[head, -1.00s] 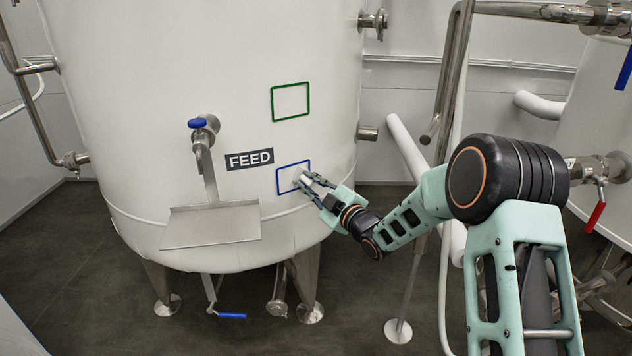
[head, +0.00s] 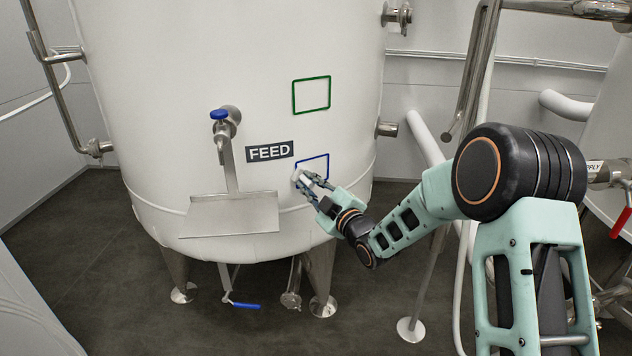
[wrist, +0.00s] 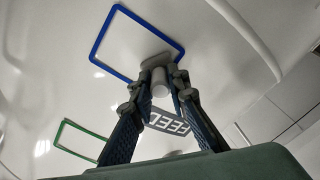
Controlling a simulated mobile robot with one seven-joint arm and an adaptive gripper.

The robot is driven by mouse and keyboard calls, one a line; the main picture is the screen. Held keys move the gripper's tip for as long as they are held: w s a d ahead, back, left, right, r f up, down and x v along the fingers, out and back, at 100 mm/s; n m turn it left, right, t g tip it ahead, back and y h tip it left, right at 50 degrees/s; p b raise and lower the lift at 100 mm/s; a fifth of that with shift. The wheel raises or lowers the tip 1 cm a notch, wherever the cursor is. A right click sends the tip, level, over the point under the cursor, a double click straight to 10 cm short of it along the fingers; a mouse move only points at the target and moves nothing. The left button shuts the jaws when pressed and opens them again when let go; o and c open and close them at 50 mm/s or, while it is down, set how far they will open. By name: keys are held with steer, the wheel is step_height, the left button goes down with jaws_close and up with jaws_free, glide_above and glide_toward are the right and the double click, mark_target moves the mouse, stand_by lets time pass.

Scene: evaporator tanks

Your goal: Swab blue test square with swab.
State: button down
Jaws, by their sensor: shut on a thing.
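The blue test square (head: 313,157) is a blue outline on the white tank wall, right of the FEED label. It also shows at the top of the wrist view (wrist: 104,31). My gripper (head: 310,183) is shut on the swab (wrist: 160,84), a pale short cylinder with a wider pale head. In the wrist view the swab head lies over the square's lower edge near one corner. In the head view it is at the square's lower left corner. It looks against or very near the wall; I cannot tell if it touches. The gripper hides part of the square.
A green square (head: 311,95) is above the blue one. The FEED label (head: 270,151), a blue-handled tap (head: 222,120) and a sloped metal tray (head: 230,215) are to the left. A pipe stub (head: 387,129) sticks out at right.

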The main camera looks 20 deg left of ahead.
steer(key=shift+s+a, duration=0.2)
steer(key=shift+d, duration=0.1)
steer(key=shift+v, duration=2.95)
steer(key=v, duration=0.3)
steer(key=shift+s, duration=0.1)
steer(key=shift+x, duration=3.4)
